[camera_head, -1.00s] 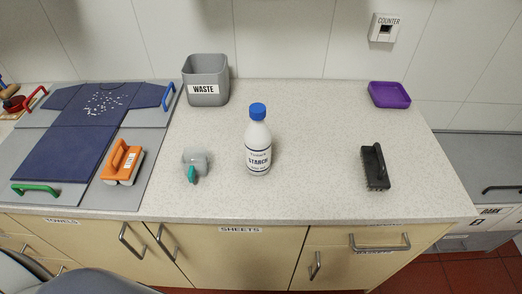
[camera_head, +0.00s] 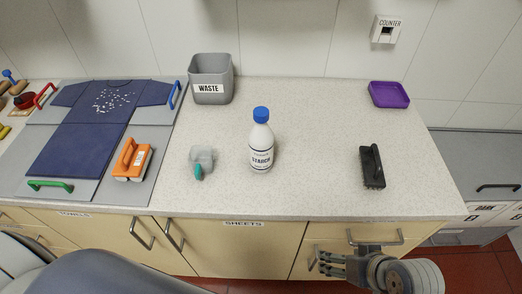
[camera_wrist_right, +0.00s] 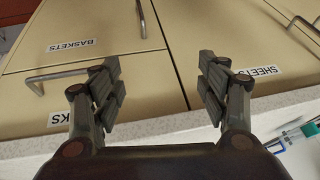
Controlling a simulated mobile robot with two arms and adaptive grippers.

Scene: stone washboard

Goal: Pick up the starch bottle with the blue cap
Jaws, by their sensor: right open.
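The starch bottle (camera_head: 262,146) is white with a dark-lettered label and a blue cap (camera_head: 261,114). It stands upright near the middle of the counter in the head view. My right gripper (camera_head: 326,263) is at the lower right of the head view, in front of the drawer fronts, apart from the bottle. In the right wrist view the right gripper (camera_wrist_right: 157,72) is open with nothing between its fingers, facing the cabinet fronts. My left gripper is not in view.
A clear cup with a teal part (camera_head: 202,160) stands left of the bottle, and a black brush (camera_head: 372,167) lies to the right. A grey waste bin (camera_head: 211,72) and purple tray (camera_head: 389,94) are behind. Counter around the bottle is clear.

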